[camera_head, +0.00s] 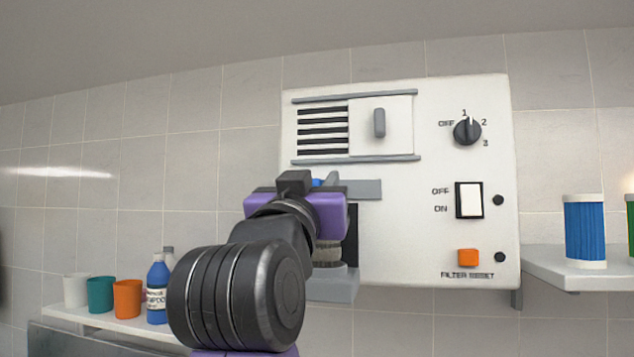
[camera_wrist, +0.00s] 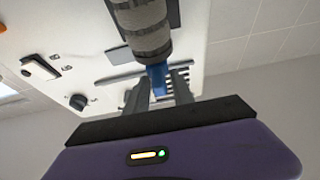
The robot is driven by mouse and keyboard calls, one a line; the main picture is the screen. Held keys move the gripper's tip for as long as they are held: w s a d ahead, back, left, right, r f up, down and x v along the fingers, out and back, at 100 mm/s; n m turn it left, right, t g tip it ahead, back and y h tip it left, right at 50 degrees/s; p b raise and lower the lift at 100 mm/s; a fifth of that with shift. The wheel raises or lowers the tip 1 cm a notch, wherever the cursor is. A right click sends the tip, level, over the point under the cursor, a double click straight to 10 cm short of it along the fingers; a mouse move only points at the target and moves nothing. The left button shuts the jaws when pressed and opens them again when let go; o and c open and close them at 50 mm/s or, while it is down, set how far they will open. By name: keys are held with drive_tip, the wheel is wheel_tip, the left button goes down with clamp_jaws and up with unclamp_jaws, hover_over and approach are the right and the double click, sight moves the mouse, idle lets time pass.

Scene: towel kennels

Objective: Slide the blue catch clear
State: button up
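The blue catch shows as a small blue patch (camera_head: 317,183) in the head view, mostly hidden by my wrist. In the wrist view the catch (camera_wrist: 157,78) is a blue block between my two fingers, beside the end of a grey banded cylinder (camera_wrist: 143,28). My gripper (camera_wrist: 162,82) has its fingers apart, one on each side of the catch. I cannot tell whether either finger touches it. In the head view the purple gripper body (camera_head: 333,215) covers most of the area around the catch, and the cylinder's lower end (camera_head: 327,254) shows below it.
The white wall panel (camera_head: 430,220) has a vent with a sliding cover (camera_head: 390,138), a dial (camera_head: 467,131), a rocker switch (camera_head: 469,200) and an orange button (camera_head: 468,257). A grey strip (camera_head: 362,190) lies right of my gripper. Cups and a blue bottle (camera_head: 157,290) stand lower left.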

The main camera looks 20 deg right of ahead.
clamp_jaws()
idle(1.2)
